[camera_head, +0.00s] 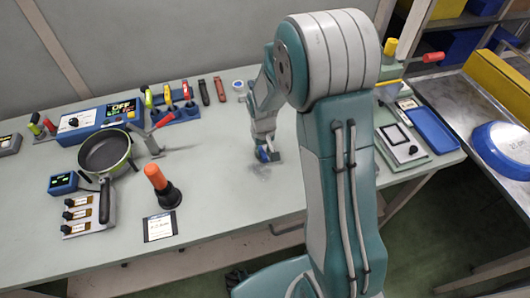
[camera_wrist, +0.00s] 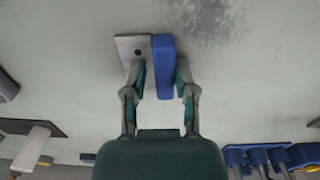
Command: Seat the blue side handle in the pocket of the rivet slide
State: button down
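The blue side handle (camera_wrist: 163,66) lies on the pale bench, a blue bar beside a grey metal plate with a dark hole (camera_wrist: 130,46). In the wrist view my gripper (camera_wrist: 161,78) has a finger on each side of the blue bar, with narrow gaps apparent; the left finger overlaps the plate. In the head view my gripper (camera_head: 265,150) is low over the middle of the bench, with a bit of blue at its tip.
A green-rimmed pan (camera_head: 105,153) sits at the left, near an orange-topped black tool (camera_head: 162,186). Tools in blue holders (camera_head: 180,112) line the back. A blue tray (camera_head: 433,130) is at the right. The bench front around my gripper is clear.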

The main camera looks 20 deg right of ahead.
aim_at(263, 152)
jog(key=shift+a, duration=0.4)
jog(key=shift+d, duration=0.1)
jog(key=shift+d+r, duration=0.1)
jog(key=shift+r, duration=0.35)
jog(key=r, duration=0.2)
jog(key=shift+s+d+r, duration=0.1)
jog(key=shift+s+r, duration=0.1)
jog(key=shift+r, duration=0.2)
jog(key=s+d+r, duration=0.3)
jog(key=s+r, duration=0.6)
jog(key=s, duration=0.4)
jog(key=shift+d+r, duration=0.15)
jog(key=shift+d, duration=0.15)
